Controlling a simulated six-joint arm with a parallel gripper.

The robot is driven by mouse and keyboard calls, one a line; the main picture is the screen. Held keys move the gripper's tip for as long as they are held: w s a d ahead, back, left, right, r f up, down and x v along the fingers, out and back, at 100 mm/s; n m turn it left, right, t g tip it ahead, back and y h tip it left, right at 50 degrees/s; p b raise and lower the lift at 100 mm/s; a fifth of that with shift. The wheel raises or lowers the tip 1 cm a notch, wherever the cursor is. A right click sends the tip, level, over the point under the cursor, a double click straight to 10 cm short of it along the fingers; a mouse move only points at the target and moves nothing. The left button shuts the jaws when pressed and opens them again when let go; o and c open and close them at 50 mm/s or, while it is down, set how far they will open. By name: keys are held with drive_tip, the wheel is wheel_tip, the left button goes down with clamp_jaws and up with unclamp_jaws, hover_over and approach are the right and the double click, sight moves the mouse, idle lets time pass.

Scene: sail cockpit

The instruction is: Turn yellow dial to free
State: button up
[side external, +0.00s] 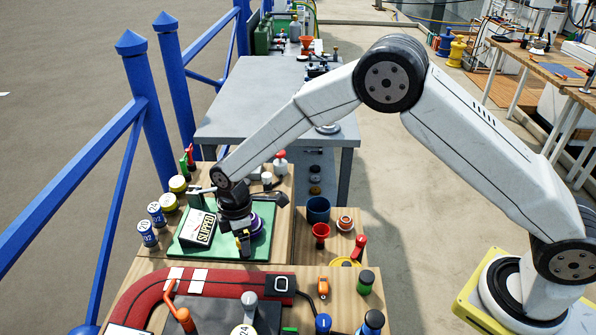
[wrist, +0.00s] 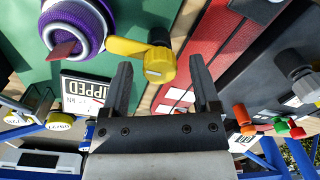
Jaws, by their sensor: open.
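The yellow dial (wrist: 158,65) shows in the wrist view with a yellow lever-like arm (wrist: 125,47) reaching left from it. It sits at the edge of a green board (wrist: 130,18). My gripper (wrist: 161,80) is open, with one finger left and one right of the dial in the picture; I cannot tell whether either touches it. In the side view my gripper (side external: 243,240) points down at the green board's front edge and mostly covers the dial. A sign (wrist: 85,92) reading "SLIPPED", partly cut off here, lies beside it. No "free" mark is legible.
A purple ring-shaped part (wrist: 78,25) stands close to the dial's arm. A red curved panel (side external: 200,285) lies in front of the board.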

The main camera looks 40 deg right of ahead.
clamp_jaws()
drive_tip(key=shift+m, duration=0.5)
drive_tip(key=m, duration=0.5)
drive_tip(key=shift+m, duration=0.3)
drive_tip(key=m, duration=0.5)
drive_tip(key=shift+m, duration=0.3)
unclamp_jaws()
drive_tip(key=shift+d, duration=0.1)
